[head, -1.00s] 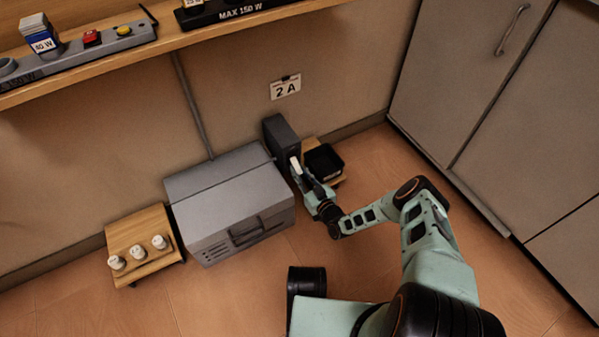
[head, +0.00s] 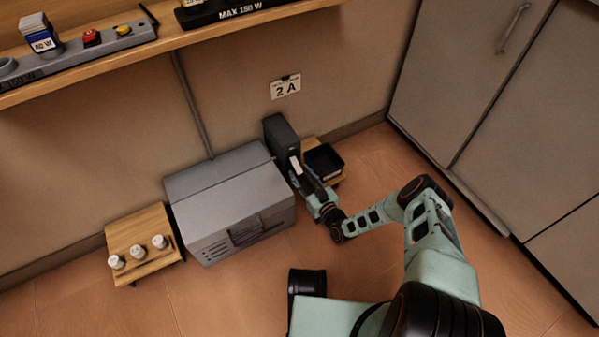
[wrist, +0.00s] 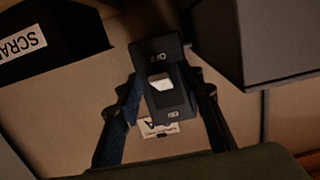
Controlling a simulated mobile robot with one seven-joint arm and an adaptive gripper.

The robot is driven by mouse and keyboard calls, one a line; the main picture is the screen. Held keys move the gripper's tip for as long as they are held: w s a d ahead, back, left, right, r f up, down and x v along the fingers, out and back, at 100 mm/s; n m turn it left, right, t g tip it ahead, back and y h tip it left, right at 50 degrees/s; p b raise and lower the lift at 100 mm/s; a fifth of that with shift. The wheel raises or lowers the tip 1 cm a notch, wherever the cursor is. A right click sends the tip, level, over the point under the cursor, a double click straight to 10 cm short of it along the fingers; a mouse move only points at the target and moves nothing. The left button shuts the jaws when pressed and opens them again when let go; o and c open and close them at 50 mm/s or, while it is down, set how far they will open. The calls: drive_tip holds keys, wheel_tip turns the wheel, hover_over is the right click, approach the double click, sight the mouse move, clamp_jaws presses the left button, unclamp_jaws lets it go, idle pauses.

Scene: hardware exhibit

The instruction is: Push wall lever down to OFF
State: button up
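The dark wall switch box (head: 281,136) is on the wall beneath the 2 A sign in the head view. Its face (wrist: 158,51) shows upside down in the wrist view, with OFF at the picture's top and another label, seemingly ON, at its bottom. The pale lever (wrist: 160,84) sits in the slot between them, nearer the OFF label. It also shows as a small white piece in the head view (head: 296,165). My gripper (wrist: 165,83) has its fingers apart, one on each side of the switch. I cannot tell whether it touches the lever.
A grey metal box (head: 235,205) stands close left of my gripper. A black bin (head: 324,160) on a low wooden stand is just right, its SCRAP label (wrist: 22,44) seen in the wrist view. A small stand with white knobs (head: 140,235) is farther left. Floor on the right is clear.

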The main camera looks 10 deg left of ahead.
drive_tip(key=v, duration=0.6)
drive_tip(key=shift+w, duration=0.1)
idle(0.4)
